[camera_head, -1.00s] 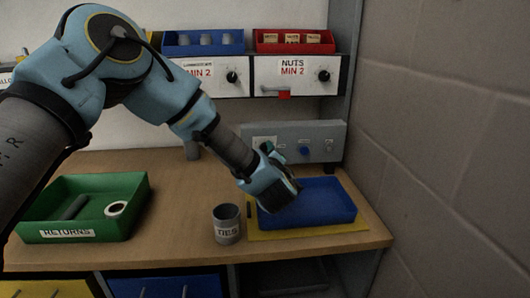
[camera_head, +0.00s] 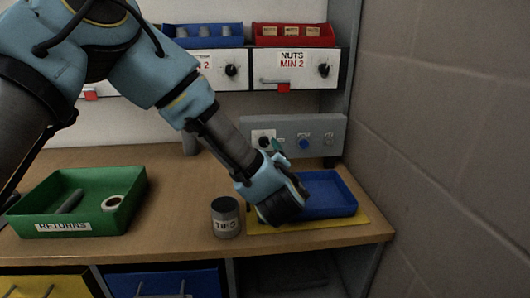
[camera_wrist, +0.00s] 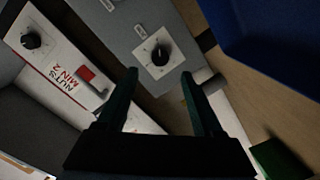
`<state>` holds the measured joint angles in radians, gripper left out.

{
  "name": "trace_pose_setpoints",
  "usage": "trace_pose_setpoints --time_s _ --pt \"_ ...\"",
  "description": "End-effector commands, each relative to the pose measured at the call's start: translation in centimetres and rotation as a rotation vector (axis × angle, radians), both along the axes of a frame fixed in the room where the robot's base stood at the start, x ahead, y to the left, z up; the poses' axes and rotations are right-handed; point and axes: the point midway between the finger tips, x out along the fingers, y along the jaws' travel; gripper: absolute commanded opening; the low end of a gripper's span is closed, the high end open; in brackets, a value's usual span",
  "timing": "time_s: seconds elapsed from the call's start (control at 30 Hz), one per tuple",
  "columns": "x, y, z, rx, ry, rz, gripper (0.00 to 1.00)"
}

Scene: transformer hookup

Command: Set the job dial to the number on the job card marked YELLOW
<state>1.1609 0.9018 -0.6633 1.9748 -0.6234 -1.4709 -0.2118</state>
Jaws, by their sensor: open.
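The job dial is a black knob on a white square plate (camera_head: 264,139) at the left of the grey panel (camera_head: 225,141). A black knob on a white plate on a grey panel also shows in the wrist view (camera_wrist: 160,54), ahead of and between my fingers. My gripper (camera_wrist: 160,84) is open with nothing between its fingers, apart from the knob. In the head view my gripper (camera_head: 288,165) is in front of the panel, above the blue tray. I see no card marked YELLOW that I can read.
The blue tray (camera_head: 340,209) sits on a yellow mat (camera_head: 350,221) beside the grey TIES cup (camera_head: 226,218). A green RETURNS tray (camera_head: 130,190) is at the left. Drawers marked MIN 2 (camera_head: 292,67), with knobs and red tabs, hang above. A block wall bounds the right.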

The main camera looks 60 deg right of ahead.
Motion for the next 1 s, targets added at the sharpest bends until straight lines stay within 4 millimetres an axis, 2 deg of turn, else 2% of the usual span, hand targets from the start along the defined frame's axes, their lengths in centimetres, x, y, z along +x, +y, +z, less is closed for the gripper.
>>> trace_pose_setpoints --time_s 0.1,0.3,1.0 --pt "-1.3 1.7 0.0 0.000 -0.001 -0.004 0.68" --pt "-2.4 3.3 0.3 0.000 0.000 0.000 0.68" --pt "-2.6 3.6 0.4 0.000 0.000 0.000 0.68"
